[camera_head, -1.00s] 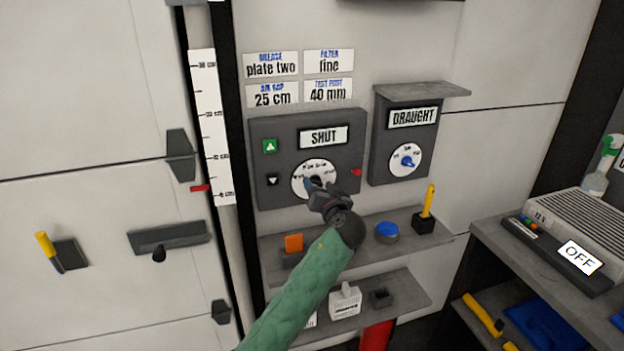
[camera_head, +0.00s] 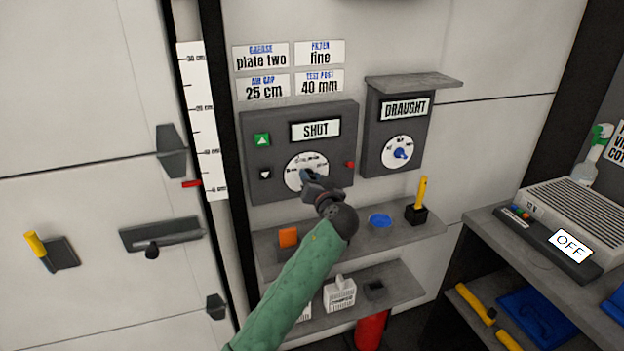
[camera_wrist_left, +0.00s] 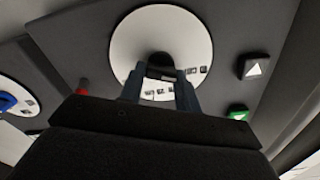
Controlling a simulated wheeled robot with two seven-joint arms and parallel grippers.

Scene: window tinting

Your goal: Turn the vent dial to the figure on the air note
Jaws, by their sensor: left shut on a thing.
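The white round vent dial (camera_head: 292,182) is on the dark panel (camera_head: 257,185) under a display reading SHUT (camera_head: 315,129). My left gripper (camera_head: 309,176) is at the middle of the dial and hides its hub. In the left wrist view my gripper's two fingers (camera_wrist_left: 160,88) are closed on the dark knob at the centre of the dial face (camera_wrist_left: 130,45). Small figures ring the dial, too small to read surely. My right gripper is not in view.
A green up button (camera_head: 262,139) and a dark down button (camera_head: 265,173) sit left of the dial. A red mark (camera_head: 350,165) is right of it. The DRAUGHT box (camera_head: 374,142) with a blue-knobbed dial is farther right. A shelf (camera_head: 345,243) holding small items runs below.

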